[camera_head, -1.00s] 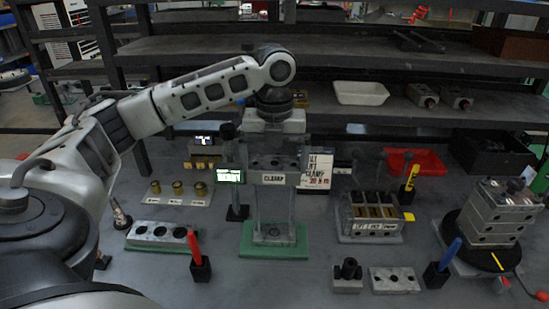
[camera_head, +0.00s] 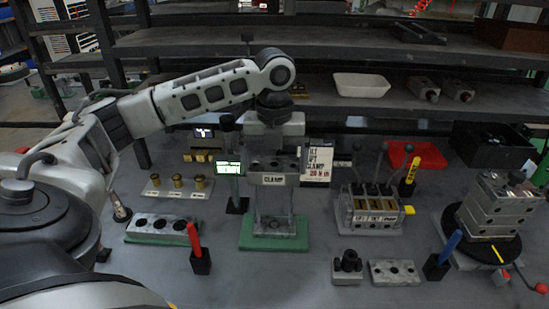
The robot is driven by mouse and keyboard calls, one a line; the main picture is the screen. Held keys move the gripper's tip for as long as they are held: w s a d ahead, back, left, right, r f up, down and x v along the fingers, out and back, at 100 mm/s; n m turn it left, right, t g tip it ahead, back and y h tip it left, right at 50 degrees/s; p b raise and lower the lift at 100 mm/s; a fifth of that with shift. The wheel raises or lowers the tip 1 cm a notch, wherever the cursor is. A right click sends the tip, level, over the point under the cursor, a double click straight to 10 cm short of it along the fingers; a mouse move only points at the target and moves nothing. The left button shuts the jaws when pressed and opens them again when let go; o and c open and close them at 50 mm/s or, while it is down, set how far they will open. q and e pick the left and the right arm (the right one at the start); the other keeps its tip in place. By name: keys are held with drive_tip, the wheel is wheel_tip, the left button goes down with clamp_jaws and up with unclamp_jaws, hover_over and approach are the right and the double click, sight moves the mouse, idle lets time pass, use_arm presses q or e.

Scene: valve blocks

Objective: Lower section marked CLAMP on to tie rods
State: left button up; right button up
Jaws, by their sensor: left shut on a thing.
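The section marked CLAMP (camera_head: 273,180) is a grey block with holes in its top and a white label on its front. My left gripper (camera_head: 275,150) points down from above and is shut on this section, with a finger at each side. The section is held level above the green base (camera_head: 275,238) with a grey plate on it. Thin upright tie rods (camera_head: 291,207) show between the section and the base; whether they pass into its holes I cannot tell. My right gripper is not in view.
A lit gauge stand (camera_head: 232,172) is close left of the section. A printed card (camera_head: 317,163) stands behind right. A lever valve block (camera_head: 368,210), a stacked block on a turntable (camera_head: 497,207), and red (camera_head: 194,238) and blue (camera_head: 449,247) markers stand around.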

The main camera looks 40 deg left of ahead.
sight(274, 164)
use_arm(q)
wheel_tip(274, 164, down, 8)
drive_tip(key=b, duration=0.1)
drive_tip(key=shift+b, duration=0.3)
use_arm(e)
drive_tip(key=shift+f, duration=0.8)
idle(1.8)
use_arm(q)
drive_tip(key=o, duration=0.9)
drive_tip(key=shift+f, duration=0.15)
wheel_tip(274, 164, up, 15)
drive_tip(key=shift+r+p, duration=0.1)
drive_tip(key=shift+p, duration=0.35)
drive_tip(key=shift+r, duration=0.45)
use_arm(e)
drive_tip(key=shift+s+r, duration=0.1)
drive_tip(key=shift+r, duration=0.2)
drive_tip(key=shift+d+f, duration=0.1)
